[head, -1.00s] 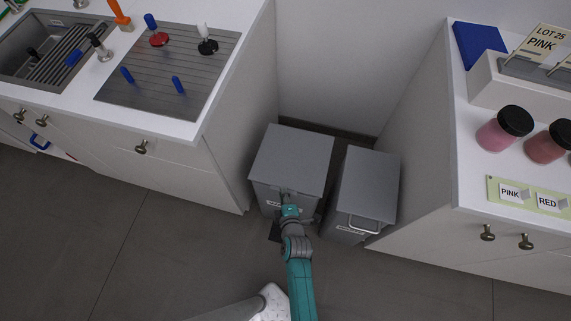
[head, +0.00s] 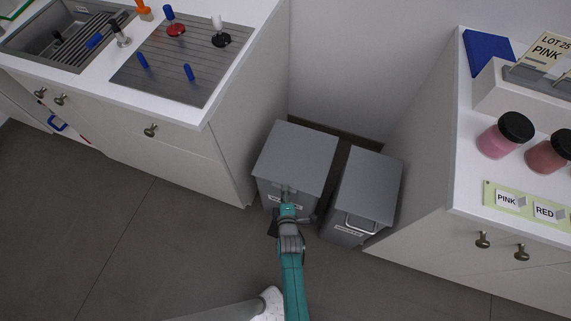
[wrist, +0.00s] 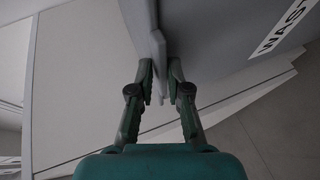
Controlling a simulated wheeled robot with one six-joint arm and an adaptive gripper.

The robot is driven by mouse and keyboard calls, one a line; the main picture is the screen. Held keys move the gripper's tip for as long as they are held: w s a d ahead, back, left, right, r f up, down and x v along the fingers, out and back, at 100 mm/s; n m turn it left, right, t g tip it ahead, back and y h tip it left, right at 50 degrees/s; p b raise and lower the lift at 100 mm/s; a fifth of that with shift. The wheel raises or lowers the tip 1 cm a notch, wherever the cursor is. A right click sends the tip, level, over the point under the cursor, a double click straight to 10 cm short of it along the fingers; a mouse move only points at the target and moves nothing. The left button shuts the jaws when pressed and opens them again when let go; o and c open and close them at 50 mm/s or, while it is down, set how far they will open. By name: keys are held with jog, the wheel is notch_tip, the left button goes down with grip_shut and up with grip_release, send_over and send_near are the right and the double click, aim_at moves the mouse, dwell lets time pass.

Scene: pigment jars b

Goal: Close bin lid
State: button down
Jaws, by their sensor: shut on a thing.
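The left grey bin (head: 271,197) stands on the floor between two counters. Its flat grey lid (head: 295,150) lies across the top and looks down, or very nearly so; a small gap cannot be ruled out. My gripper (head: 287,197) is at the front edge of this lid. In the wrist view my gripper (wrist: 162,80) is shut on a thin grey tab (wrist: 160,50) at the lid's edge, one finger on each side. The bin's front with a partly visible waste label (wrist: 283,28) is on the right there.
A second grey bin (head: 370,185) with a metal handle (head: 361,225) stands close on the right, its lid down. The left counter (head: 205,122) and right counter (head: 452,200) flank the bins. The floor (head: 200,245) in front is clear.

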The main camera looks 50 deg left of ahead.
jog(key=shift+s+d+f, duration=0.3)
jog(key=shift+d+f, duration=0.1)
jog(key=shift+f, duration=0.35)
jog(key=c, duration=1.2)
grip_release()
jog(key=shift+f, duration=0.1)
jog(key=shift+c, duration=0.2)
jog(key=shift+s, duration=0.1)
jog(key=r+v, duration=0.1)
jog(key=v, duration=1)
jog(key=shift+d, duration=0.2)
